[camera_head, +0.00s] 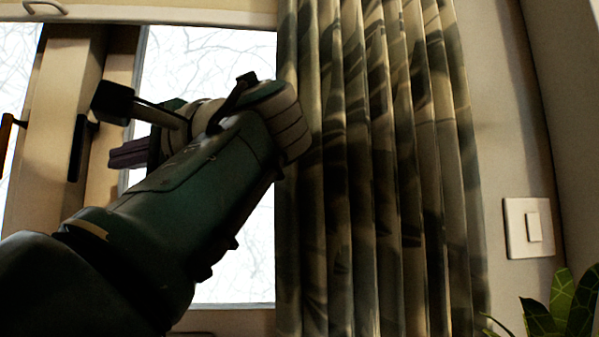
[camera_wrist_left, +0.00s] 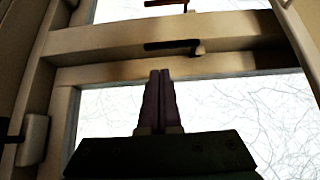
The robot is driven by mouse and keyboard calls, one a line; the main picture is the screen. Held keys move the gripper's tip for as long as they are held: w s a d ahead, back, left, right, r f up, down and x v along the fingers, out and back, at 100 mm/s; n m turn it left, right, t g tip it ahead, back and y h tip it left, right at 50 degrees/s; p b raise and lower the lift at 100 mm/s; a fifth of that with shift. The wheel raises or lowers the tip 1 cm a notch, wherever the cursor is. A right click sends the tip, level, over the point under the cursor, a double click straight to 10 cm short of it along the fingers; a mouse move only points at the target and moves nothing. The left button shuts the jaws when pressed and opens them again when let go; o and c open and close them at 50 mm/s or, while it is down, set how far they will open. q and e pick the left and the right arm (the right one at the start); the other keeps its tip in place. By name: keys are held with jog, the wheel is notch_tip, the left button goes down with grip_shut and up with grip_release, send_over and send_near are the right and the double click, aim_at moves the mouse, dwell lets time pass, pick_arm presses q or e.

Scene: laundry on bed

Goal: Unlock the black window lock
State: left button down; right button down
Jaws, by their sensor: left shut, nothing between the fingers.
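The black window lock (camera_head: 78,150) is a dark upright bar on the pale window frame, left of my left gripper in the head view. It also shows in the left wrist view (camera_wrist_left: 170,45), lying across the picture with a small pale mount at its right end. My left gripper (camera_head: 112,157) is shut and empty, its dark purple fingers pressed together. In the left wrist view the fingertips (camera_wrist_left: 160,73) are below the lock with a visible gap. I cannot tell the depth between them. My right gripper is not in view.
A reddish-brown handle (camera_head: 6,130) is at the far left. A patterned curtain (camera_head: 375,170) hangs right of my left arm. Bright window glass (camera_head: 235,270) lies behind the arm. A light switch (camera_head: 530,228) and a plant (camera_head: 562,305) are at the right.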

pick_arm(q)
jog(key=x, duration=0.8)
jog(key=shift+w+a, duration=0.15)
jog(key=shift+a, duration=0.1)
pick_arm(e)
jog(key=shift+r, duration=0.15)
